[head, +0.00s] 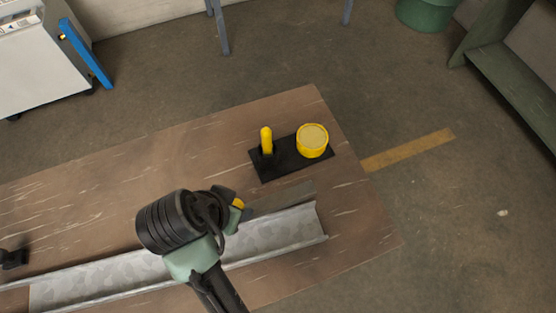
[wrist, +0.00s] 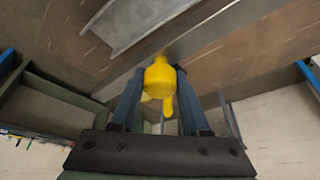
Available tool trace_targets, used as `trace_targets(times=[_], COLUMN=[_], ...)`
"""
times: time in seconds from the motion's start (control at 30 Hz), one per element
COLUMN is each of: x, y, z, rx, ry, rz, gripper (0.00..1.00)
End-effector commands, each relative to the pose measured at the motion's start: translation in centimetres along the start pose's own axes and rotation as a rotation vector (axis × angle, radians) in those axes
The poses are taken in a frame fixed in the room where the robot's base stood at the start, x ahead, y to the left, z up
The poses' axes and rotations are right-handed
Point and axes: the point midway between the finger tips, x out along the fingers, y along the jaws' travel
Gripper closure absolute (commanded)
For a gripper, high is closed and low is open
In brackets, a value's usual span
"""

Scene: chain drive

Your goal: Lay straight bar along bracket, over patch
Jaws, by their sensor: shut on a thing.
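My gripper (head: 240,204) is shut on the yellow knob (wrist: 160,80) of the straight bar. The bar (head: 285,196) is a thin, flat grey strip, and it also shows in the wrist view (wrist: 215,45) as a long strip beyond the knob. In the head view it reaches right from my gripper, beside the far edge of the bracket. The bracket (head: 275,233) is a long galvanised channel along the near part of the table, also in the wrist view (wrist: 135,20). I cannot tell whether bar and bracket touch. My arm hides part of both. I cannot make out the patch.
A black plate (head: 275,172) with an upright yellow peg (head: 266,139) and a yellow round tin (head: 312,140) is behind the bar on the wooden table (head: 140,155). A small dark object (head: 14,258) is at the left. The table's back left is clear.

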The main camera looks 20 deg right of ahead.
Motion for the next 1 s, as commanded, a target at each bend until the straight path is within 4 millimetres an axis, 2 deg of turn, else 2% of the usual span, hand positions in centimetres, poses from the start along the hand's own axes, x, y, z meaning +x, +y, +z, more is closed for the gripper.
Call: trace_targets(times=[0.13,0.4,0.57,0.83,1.0], x=[0.2,4.1,5.2,8.2,8.9], y=[-0.2,-0.2,-0.2,-0.2,-0.2], z=[0.2,1.8,2.2,3.5,3.8], rx=[-0.006,-0.006,-0.005,-0.006,-0.004], ry=[0.003,0.003,0.004,0.003,0.005], rz=[-0.005,-0.004,-0.005,-0.004,-0.006], gripper=[1.00,1.00,1.00,1.00,1.00])
